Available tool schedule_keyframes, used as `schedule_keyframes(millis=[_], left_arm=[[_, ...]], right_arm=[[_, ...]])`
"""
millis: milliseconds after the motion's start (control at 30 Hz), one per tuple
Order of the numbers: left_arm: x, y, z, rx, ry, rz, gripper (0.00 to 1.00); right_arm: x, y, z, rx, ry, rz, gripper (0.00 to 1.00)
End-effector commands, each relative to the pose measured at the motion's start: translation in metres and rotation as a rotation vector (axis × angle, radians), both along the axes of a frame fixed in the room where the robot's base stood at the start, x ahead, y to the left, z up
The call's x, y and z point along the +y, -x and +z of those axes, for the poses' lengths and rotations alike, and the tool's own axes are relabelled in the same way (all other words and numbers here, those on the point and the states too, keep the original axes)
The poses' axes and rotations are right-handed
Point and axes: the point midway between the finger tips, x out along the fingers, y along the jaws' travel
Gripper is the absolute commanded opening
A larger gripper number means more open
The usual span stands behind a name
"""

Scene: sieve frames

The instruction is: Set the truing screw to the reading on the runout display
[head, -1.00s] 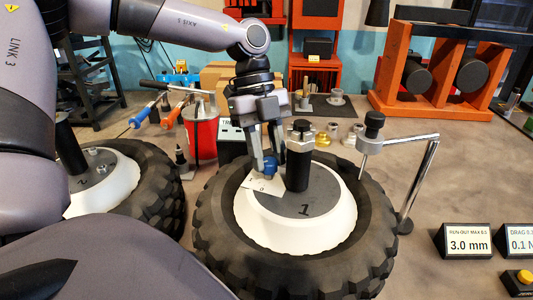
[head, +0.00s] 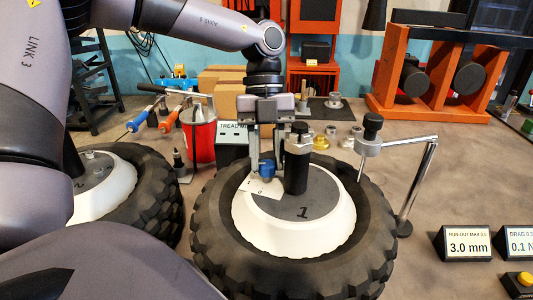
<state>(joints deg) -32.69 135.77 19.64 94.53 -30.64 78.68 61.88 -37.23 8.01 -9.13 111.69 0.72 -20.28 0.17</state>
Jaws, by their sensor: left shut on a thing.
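The truing screw's blue knob (head: 267,168) stands on wheel 1's hub, over a white scale card (head: 262,186) with small marks, a 0 among them. My left gripper (head: 267,163) points down from above and is shut on the blue knob. The scale is partly hidden and the screw's setting cannot be read. The runout display (head: 468,246) at the right reads 3.0 mm, under the line RUN-OUT MAX 0.5. Wheel 1 (head: 320,265) is a black tire with a white rim. My right gripper is not in view.
A black post with a metal nut (head: 297,165) rises beside the knob. A gauge stand (head: 410,185) with a metal arm stands at the tire's right. Wheel 2 (head: 150,215) is at left. A red can (head: 201,140) and a TREAD box (head: 231,143) are behind.

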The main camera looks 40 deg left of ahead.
Motion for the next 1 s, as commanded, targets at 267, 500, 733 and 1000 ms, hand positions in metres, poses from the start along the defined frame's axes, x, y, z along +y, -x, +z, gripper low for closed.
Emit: schedule_keyframes(millis=[267, 500, 733, 1000], left_arm=[[0.000, 0.000, 0.000, -0.003, 0.000, 0.001, 0.59], [-0.001, -0.001, 0.000, -0.005, 0.003, 0.002, 0.59], [-0.001, -0.001, 0.001, -0.006, 0.004, 0.003, 0.59], [0.008, 0.002, 0.025, -0.011, 0.006, 0.006, 0.59]], right_arm=[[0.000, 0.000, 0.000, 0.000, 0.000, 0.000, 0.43], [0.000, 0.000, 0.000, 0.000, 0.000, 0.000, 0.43], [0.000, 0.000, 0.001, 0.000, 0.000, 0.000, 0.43], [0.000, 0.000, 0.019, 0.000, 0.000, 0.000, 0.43]])
